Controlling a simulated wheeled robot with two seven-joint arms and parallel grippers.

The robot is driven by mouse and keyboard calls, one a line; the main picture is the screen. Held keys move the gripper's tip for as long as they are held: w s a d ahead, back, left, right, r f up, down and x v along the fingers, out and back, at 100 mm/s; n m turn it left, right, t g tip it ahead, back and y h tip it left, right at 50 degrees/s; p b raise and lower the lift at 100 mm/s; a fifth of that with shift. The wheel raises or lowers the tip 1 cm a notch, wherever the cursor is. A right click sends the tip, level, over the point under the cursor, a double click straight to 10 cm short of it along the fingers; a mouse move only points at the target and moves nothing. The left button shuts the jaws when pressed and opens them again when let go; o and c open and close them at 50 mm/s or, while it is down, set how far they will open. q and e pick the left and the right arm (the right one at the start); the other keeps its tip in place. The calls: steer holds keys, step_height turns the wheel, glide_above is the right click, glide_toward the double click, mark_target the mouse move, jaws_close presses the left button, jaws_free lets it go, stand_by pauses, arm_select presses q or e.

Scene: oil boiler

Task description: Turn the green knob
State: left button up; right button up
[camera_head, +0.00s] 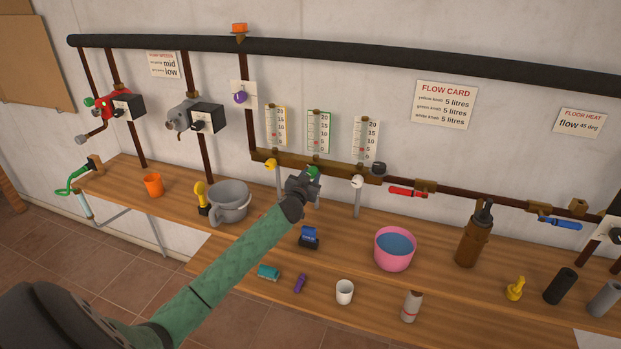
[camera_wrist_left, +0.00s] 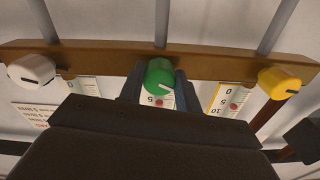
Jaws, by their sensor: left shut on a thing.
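The green knob (camera_head: 313,171) is the middle one of three knobs on a brass manifold (camera_head: 341,170) against the wall. My left gripper (camera_head: 304,183) is at the knob, with its arm reaching in from the lower left. In the left wrist view the green knob (camera_wrist_left: 160,76) sits between the two dark fingers, which are shut on it. A gauge (camera_head: 319,133) with a green edge stands above the knob. My right gripper is not in view.
A yellow knob (camera_head: 270,163) and a white knob (camera_head: 357,181) flank the green one closely. Below, the wooden bench (camera_head: 345,222) holds a grey pot (camera_head: 230,202), a pink bucket (camera_head: 394,249) and several small items. A flow card (camera_head: 446,104) hangs on the wall.

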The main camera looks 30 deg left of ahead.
arm_select(q)
steer(key=o, duration=1)
steer(key=shift+c, duration=0.2)
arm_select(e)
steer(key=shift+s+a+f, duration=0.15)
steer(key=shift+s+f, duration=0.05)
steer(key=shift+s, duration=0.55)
arm_select(q)
steer(key=b+v, duration=0.3)
steer(key=v, duration=0.4)
steer(key=shift+s, duration=0.4)
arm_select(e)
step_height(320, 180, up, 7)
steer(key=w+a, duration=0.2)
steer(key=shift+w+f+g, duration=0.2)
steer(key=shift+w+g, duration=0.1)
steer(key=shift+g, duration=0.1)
arm_select(q)
steer(key=shift+d, duration=0.1)
